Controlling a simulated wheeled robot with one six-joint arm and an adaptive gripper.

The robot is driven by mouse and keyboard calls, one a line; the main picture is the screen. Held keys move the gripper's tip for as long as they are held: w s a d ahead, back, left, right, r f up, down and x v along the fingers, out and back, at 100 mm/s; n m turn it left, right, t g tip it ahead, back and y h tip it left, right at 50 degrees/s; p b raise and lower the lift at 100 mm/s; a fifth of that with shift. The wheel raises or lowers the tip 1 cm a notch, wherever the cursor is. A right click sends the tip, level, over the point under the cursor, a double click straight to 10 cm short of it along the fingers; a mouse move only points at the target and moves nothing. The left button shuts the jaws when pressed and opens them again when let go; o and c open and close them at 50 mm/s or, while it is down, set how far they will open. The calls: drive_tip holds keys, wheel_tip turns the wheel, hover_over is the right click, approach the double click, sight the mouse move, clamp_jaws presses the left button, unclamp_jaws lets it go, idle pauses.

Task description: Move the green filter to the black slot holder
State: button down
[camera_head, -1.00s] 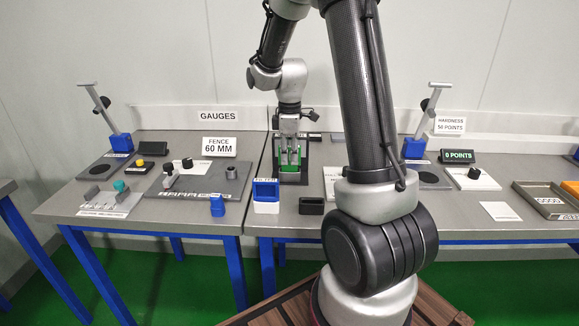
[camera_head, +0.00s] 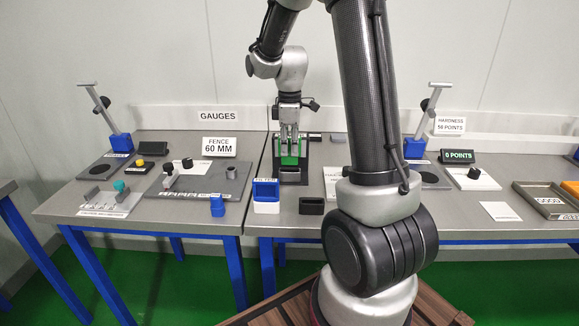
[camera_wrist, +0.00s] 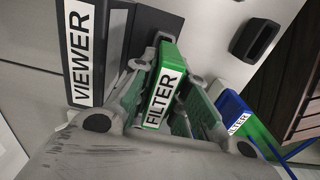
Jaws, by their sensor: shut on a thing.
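My gripper (camera_head: 290,143) is shut on the green filter (camera_head: 290,159), at the black viewer (camera_head: 302,178) on the bench. In the wrist view the filter (camera_wrist: 163,87) sits between the fingers with its white FILTER label showing. The viewer (camera_wrist: 115,50) is beside it there, with a white VIEWER label. I cannot tell whether the filter's lower edge is clear of the viewer. The black slot holder (camera_head: 312,207) stands empty near the bench's front edge, apart from my gripper; the wrist view shows it (camera_wrist: 257,38) at the upper right.
A blue-and-white holder (camera_head: 266,207) stands just left of the black slot holder. A grey plate (camera_head: 205,181) with small pieces lies further left, near a FENCE 60 MM sign (camera_head: 219,147). My arm covers part of the bench to the right.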

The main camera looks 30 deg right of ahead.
sight(289, 137)
drive_tip(key=shift+r, duration=0.1)
drive_tip(key=shift+r, duration=1.95)
